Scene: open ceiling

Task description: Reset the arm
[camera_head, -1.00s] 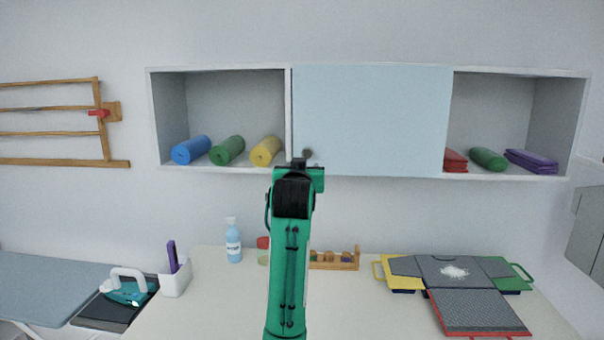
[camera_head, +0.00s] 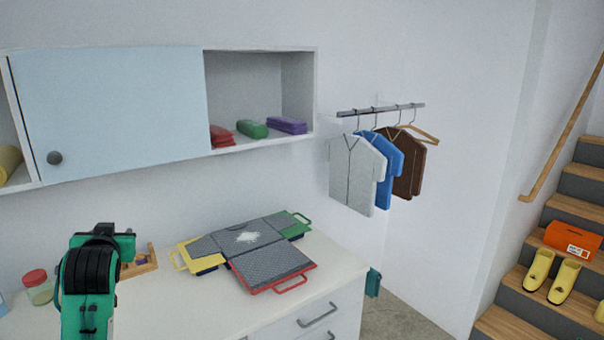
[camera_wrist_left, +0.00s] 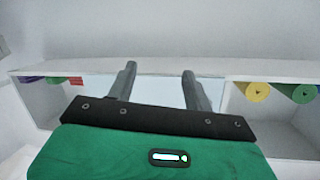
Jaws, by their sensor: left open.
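My left arm rises at the lower left of the head view as a green link with a black joint; its fingers are hidden there. In the left wrist view my left gripper (camera_wrist_left: 159,82) is open, its two grey fingers apart with nothing between them. The wall cabinet shows beyond the fingers in that view, with its pale blue door (camera_wrist_left: 160,92) behind the gap. In the head view the pale blue door (camera_head: 115,110) is shut, above and beyond my arm. My right gripper is not in view.
The counter (camera_head: 215,305) holds a folding board (camera_head: 270,262), a wooden rack (camera_head: 140,262) and a red-lidded jar (camera_head: 38,287) near my arm. Shirts hang on a wall rail (camera_head: 380,109). Stairs (camera_head: 555,283) with yellow boots stand at right. Floor shows beyond the counter.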

